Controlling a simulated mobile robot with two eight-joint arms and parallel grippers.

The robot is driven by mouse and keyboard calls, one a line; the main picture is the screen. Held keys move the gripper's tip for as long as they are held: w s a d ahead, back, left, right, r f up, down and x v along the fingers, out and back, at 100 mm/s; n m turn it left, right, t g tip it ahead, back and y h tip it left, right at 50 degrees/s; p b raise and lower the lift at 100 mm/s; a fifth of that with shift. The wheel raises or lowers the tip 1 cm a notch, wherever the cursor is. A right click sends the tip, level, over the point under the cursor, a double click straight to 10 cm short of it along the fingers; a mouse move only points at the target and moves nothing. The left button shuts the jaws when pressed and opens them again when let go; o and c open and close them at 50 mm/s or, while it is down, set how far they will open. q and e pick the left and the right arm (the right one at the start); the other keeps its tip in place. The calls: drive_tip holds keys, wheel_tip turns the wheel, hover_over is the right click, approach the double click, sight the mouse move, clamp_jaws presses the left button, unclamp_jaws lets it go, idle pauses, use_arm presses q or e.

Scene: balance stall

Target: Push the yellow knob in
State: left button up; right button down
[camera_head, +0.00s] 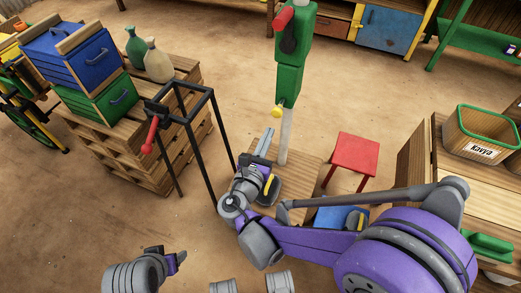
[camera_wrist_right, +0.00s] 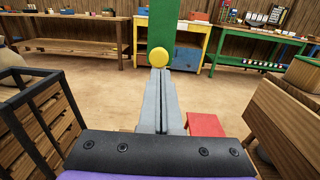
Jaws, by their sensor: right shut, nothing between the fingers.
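The yellow knob (camera_head: 277,110) sits low on the green post (camera_head: 289,80), which stands on a pale pole. In the right wrist view the round knob (camera_wrist_right: 159,57) shows just beyond the fingertips, in front of the green post. My right gripper (camera_head: 267,140) is shut and empty, and its fingers point up toward the knob from below in the head view. Its fingertips (camera_wrist_right: 160,72) line up with the knob; I cannot tell whether they touch it. My left gripper (camera_head: 172,257) is at the lower left, far from the knob, and its opening is unclear.
A black frame (camera_head: 196,120) with a red handle (camera_head: 150,135) stands left of my right gripper. A red stool (camera_head: 355,152) is to the right. A wooden bench with a green basket (camera_head: 487,137) is further right. Pallets with blue and green crates (camera_head: 115,98) stand left.

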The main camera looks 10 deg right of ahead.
sight(277, 115)
use_arm(q)
drive_tip(key=shift+f, duration=0.3)
use_arm(e)
drive_tip(key=shift+x, duration=2.65)
drive_tip(key=x, duration=0.3)
drive_tip(key=shift+w+d, duration=0.25)
drive_tip(key=shift+w, duration=0.05)
use_arm(q)
drive_tip(key=shift+s+a, duration=0.1)
drive_tip(key=shift+s, duration=0.05)
use_arm(e)
drive_tip(key=shift+r, duration=0.2)
use_arm(q)
drive_tip(key=shift+s+a, duration=0.1)
use_arm(e)
drive_tip(key=shift+s+a, duration=0.1)
drive_tip(key=shift+s, duration=0.05)
